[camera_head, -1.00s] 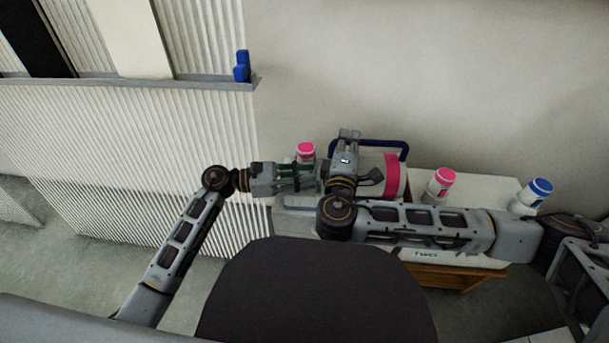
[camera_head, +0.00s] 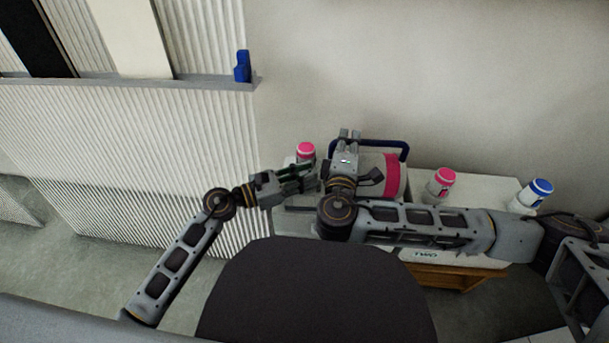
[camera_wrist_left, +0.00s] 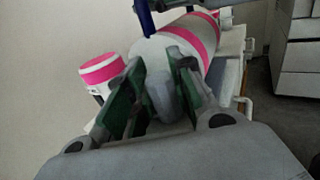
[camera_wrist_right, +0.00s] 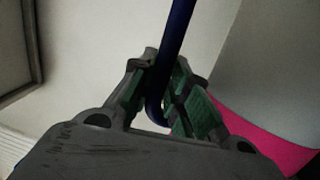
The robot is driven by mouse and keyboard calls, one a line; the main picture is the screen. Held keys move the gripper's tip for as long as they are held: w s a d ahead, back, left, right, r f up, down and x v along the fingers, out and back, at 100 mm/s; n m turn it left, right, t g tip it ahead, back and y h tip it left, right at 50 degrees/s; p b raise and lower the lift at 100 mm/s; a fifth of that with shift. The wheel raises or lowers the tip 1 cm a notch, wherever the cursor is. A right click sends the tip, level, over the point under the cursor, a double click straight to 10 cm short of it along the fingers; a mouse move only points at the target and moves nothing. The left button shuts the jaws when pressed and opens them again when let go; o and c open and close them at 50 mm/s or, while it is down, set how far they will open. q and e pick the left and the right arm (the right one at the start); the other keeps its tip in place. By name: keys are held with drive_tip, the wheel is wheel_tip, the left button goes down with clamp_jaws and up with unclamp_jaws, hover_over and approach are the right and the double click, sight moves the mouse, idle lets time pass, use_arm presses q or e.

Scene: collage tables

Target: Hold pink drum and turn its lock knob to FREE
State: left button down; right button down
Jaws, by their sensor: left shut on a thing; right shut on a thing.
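The drum (camera_head: 393,176) lies on its side on the white table, white with pink bands; it also shows in the left wrist view (camera_wrist_left: 204,34). My right gripper (camera_head: 348,136) is shut on its blue bar handle (camera_head: 378,144); the right wrist view shows the handle (camera_wrist_right: 171,60) between the fingers. My left gripper (camera_head: 312,175) is at the drum's left end. In the left wrist view its fingers (camera_wrist_left: 160,85) are shut around a grey knob (camera_wrist_left: 163,92) on the end face. The knob's markings cannot be read. My right arm hides part of the drum in the head view.
A pink-capped white jar (camera_head: 305,152) stands close behind my left gripper. Another pink-capped jar (camera_head: 438,186) and a blue-capped jar (camera_head: 533,195) stand to the right on the white table (camera_head: 487,188). A ribbed panel (camera_head: 130,150) is at the left.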

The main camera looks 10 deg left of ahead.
use_arm(q)
drive_tip(key=shift+s+d+f+n+t+y, duration=0.1)
drive_tip(key=shift+f+n+t+y, duration=0.1)
drive_tip(key=shift+n+t+y, duration=0.95)
drive_tip(key=shift+d+r+n+t+y, duration=0.15)
drive_tip(key=shift+d+n+t+y, duration=0.05)
drive_tip(key=shift+n+t+y, duration=1.05)
drive_tip(key=shift+t+y, duration=0.4)
drive_tip(key=c, duration=1.3)
unclamp_jaws()
drive_tip(key=shift+a, duration=0.1)
drive_tip(key=shift+o, duration=0.5)
drive_tip(key=shift+a, duration=0.1)
drive_tip(key=shift+s+a, duration=0.1)
drive_tip(key=v, duration=1.1)
drive_tip(key=shift+s, duration=0.35)
